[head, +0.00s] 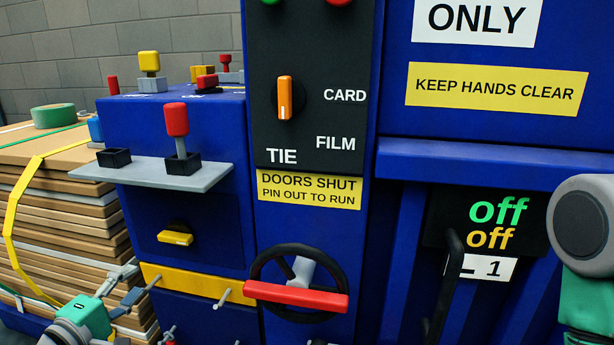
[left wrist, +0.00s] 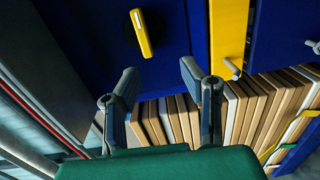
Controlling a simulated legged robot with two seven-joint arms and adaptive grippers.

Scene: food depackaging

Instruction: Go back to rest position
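My left gripper (head: 136,280) is at the lower left of the head view, in front of the blue machine (head: 180,225) and the stack of flat cardboard (head: 70,230). In the left wrist view its two fingers (left wrist: 160,78) are spread apart with nothing between them. The yellow knob (head: 175,238) on the machine is above and to the right of the gripper in the head view, and it shows beyond the fingers in the left wrist view (left wrist: 141,33). My right arm (head: 585,235) shows at the right edge; its gripper is out of view.
A red-and-black handwheel (head: 297,297) stands out from the machine front. A grey shelf (head: 150,172) carries a red-topped lever (head: 177,125). A yellow bar (head: 195,283) with metal pins is right of my left gripper. An orange selector (head: 285,98) points up.

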